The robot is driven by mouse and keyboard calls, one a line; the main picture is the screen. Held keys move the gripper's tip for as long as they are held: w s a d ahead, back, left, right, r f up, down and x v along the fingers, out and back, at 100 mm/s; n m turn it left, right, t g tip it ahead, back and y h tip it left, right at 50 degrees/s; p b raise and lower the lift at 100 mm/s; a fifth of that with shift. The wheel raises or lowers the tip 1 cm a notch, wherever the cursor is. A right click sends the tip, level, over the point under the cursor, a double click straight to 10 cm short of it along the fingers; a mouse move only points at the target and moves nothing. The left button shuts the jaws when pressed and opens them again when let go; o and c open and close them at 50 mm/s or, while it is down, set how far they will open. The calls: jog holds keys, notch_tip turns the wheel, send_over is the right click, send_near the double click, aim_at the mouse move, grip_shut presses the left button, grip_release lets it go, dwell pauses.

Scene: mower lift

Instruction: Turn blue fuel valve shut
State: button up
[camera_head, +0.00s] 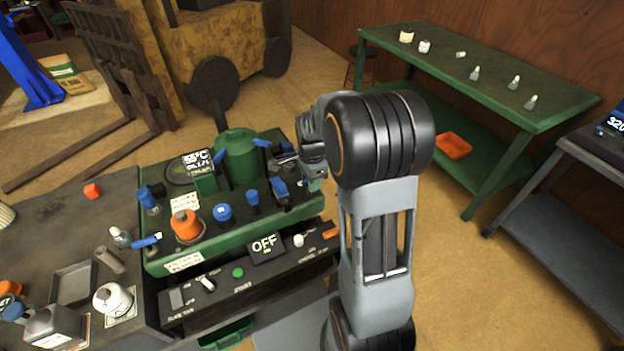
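A green mower-like machine (237,205) with several blue controls stands at centre left. A blue lever (147,242) sits on its left front edge. A blue handle (279,188) stands on its right side, and another blue lever (262,143) is behind it. I cannot tell which of these is the fuel valve, as no label for it is readable. My gripper (292,160) is over the right rear of the machine, close to the right-hand blue handle. My arm's black joint hides part of it. Its fingers are too small and covered to show whether they are open, or whether they touch anything.
A control panel (300,262) with an OFF display lies along the machine's front. A dark bench (50,222) at left holds bottles and a tray (73,283). A green table (470,71) with small bottles stands at back right. Floor between is clear.

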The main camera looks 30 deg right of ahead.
jog(key=shift+o, duration=0.5)
notch_tip(320, 180, up, 14)
dwell(0.3)
jog(key=shift+f, duration=0.1)
dwell(0.4)
